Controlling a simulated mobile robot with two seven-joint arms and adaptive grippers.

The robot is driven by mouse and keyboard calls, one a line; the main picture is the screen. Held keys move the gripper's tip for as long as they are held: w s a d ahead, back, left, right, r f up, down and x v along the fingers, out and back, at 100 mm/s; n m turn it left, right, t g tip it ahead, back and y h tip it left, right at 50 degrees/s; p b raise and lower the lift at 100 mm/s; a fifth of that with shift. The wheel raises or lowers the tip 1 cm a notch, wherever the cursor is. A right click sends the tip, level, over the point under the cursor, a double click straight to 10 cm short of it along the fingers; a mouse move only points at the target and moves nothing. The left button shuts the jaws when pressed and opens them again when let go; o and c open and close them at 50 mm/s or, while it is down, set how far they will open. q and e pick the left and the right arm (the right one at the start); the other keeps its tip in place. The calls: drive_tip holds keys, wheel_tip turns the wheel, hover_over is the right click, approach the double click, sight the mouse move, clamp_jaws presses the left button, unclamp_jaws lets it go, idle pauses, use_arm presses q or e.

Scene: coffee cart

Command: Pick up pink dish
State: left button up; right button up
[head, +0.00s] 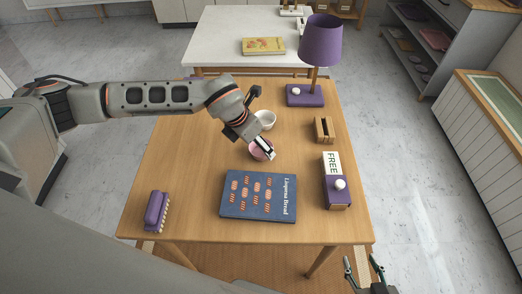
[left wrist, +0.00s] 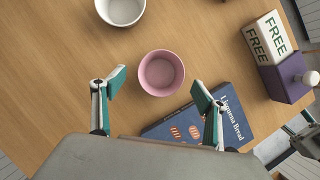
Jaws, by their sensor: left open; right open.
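The pink dish (head: 256,154) is a small round bowl, upright on the wooden table (head: 190,150) behind the blue book. My left gripper (head: 263,148) is over it and partly hides it in the head view. In the left wrist view the empty pink dish (left wrist: 161,73) lies just ahead of the open left gripper (left wrist: 158,88), centred between its fingertips, with nothing held. My right gripper (head: 364,272) is open and empty at the bottom of the head view, off the table's front right corner.
A white bowl (head: 265,120) stands just behind the dish. The blue book (head: 258,196) lies in front of it. To the right are a FREE box (head: 332,163), a purple block (head: 337,190), a wooden holder (head: 324,130) and a purple lamp (head: 321,40). A purple brush (head: 156,210) lies front left.

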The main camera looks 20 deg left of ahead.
sight(259, 154)
use_arm(q)
drive_tip(key=shift+x, duration=1.5)
drive_tip(key=shift+c, duration=0.4)
drive_tip(key=c, duration=1.2)
drive_tip(key=shift+o, duration=0.2)
drive_tip(key=shift+r, duration=0.1)
